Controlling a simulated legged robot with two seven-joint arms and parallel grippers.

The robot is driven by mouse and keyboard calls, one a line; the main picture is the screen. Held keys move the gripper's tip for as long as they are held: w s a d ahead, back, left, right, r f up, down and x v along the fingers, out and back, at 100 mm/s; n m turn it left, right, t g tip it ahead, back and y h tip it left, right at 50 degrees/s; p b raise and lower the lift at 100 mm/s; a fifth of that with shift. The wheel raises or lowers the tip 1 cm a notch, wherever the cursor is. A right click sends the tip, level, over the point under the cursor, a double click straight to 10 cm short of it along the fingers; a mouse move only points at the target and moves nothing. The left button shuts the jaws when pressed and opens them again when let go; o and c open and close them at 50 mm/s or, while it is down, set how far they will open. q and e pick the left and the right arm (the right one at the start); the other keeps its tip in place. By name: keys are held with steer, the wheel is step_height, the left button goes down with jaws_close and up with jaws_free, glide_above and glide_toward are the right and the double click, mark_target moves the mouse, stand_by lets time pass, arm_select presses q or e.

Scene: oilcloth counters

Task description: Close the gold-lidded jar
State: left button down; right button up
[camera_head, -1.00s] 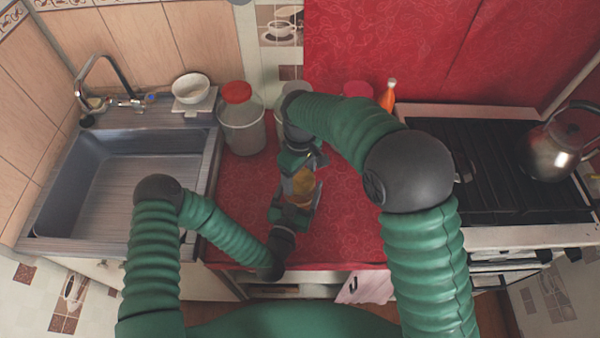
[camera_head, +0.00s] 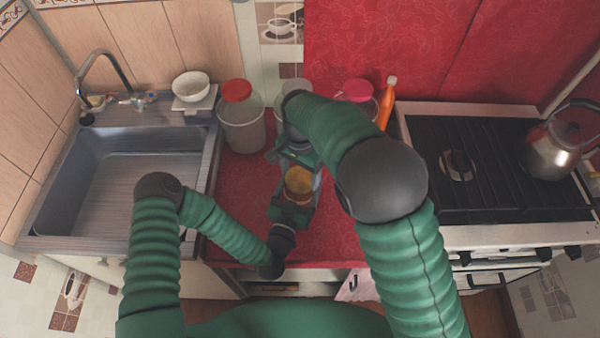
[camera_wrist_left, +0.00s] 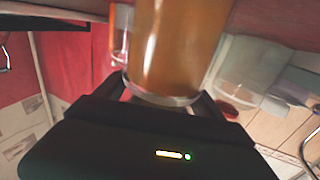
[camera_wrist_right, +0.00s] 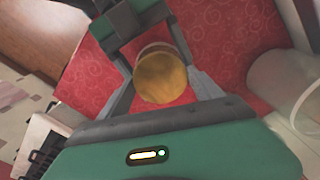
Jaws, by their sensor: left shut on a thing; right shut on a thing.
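The gold-lidded jar stands between my two grippers over the red counter in the head view, with its gold lid (camera_head: 299,178) on top. Its amber body (camera_wrist_left: 180,45) fills the upper middle of the left wrist view. My left gripper (camera_head: 296,203) is shut on the jar body from the near side. My right gripper (camera_head: 300,172) reaches in from the far side and is shut on the lid. The right wrist view shows the round lid (camera_wrist_right: 161,78) between its fingers. I cannot tell how tightly the lid sits on the jar.
A clear red-lidded jar (camera_head: 241,122) stands behind to the left on the red counter (camera_head: 340,232). A pink-lidded jar (camera_head: 358,91) and an orange bottle (camera_head: 386,104) stand at the back. The sink (camera_head: 125,185) is left; the stove (camera_head: 500,170) with a kettle (camera_head: 560,147) is right.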

steer(key=shift+a, duration=0.1)
steer(key=o, duration=1.3)
steer(key=shift+r, duration=2.3)
steer(key=shift+c, duration=0.5)
